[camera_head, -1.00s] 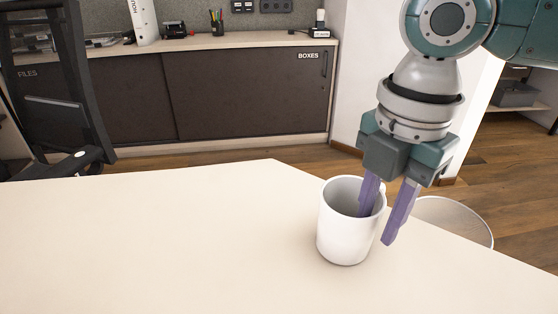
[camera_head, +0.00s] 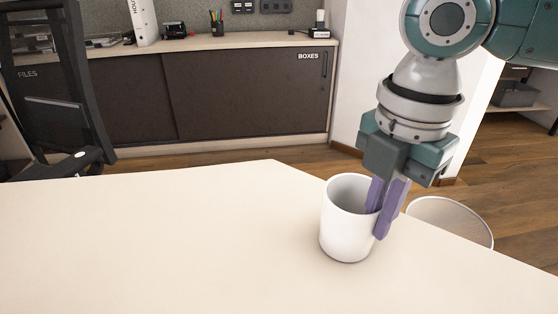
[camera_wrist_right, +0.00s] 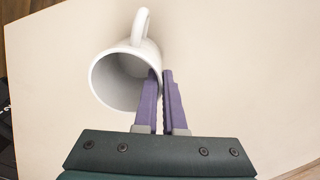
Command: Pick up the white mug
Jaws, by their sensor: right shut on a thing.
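The white mug (camera_head: 345,228) stands upright on the pale table in the head view, near the table's right edge. My right gripper (camera_head: 380,222) comes down from above and is shut on the mug's right wall, with one purple finger inside the mug and the other outside. In the right wrist view the mug (camera_wrist_right: 118,75) shows its open rim and its handle at the top. The gripper (camera_wrist_right: 162,75) there pinches the rim's right side. The mug's handle is hidden in the head view. My left gripper is not in view.
The table top (camera_head: 150,240) is bare to the left of the mug. A round pale object (camera_head: 452,215) stands beyond the table's right edge. A black office chair (camera_head: 60,110) is at the left, and a dark cabinet (camera_head: 245,95) stands at the back.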

